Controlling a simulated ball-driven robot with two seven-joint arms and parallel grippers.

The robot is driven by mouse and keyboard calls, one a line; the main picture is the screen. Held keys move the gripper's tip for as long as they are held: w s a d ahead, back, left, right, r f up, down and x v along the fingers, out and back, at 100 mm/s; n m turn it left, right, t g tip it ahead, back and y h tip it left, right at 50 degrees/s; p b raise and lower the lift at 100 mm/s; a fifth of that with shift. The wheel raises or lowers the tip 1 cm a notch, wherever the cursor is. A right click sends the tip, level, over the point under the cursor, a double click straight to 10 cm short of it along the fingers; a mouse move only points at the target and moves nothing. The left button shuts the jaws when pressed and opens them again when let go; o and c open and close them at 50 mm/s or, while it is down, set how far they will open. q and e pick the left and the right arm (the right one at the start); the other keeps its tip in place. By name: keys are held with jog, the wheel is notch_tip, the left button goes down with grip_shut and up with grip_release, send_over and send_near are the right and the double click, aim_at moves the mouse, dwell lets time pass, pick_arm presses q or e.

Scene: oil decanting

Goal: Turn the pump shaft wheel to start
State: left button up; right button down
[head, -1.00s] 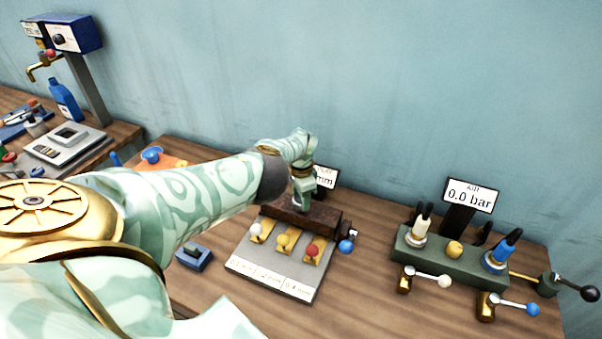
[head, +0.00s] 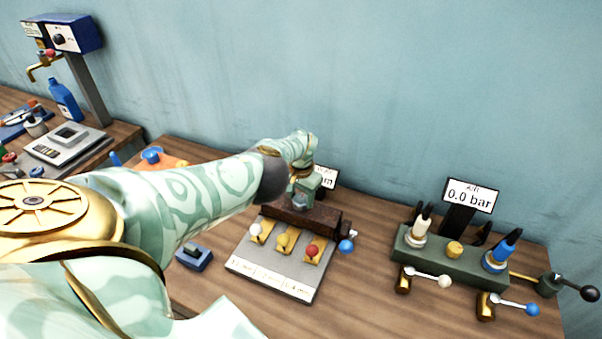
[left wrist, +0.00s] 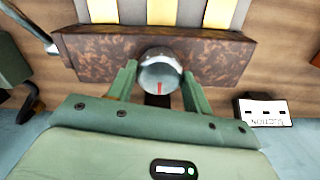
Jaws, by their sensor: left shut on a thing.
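My left gripper (head: 303,197) is over the back of the rust-brown block (head: 325,219) on the bench. In the left wrist view, the fingers of my left gripper (left wrist: 158,82) are shut on either side of a round silver wheel (left wrist: 160,66) with a red mark. The wheel sits on the edge of the brown block (left wrist: 90,55) there. In the head view, my gripper hides the wheel. My right gripper is not in view.
Levers with white (head: 256,230), yellow (head: 283,240) and red (head: 311,251) knobs stand in front of the block. A green manifold (head: 440,258) stands at the right, below a display (head: 469,196) reading 0.0 bar. A small blue switch box (head: 194,257) lies left.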

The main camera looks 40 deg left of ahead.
aim_at(301, 198)
pick_arm(q)
jog(key=shift+r, duration=0.1)
jog(key=o, duration=1)
notch_tip(301, 198, up, 16)
jog(key=p, duration=1.5)
jog(key=shift+r, duration=0.1)
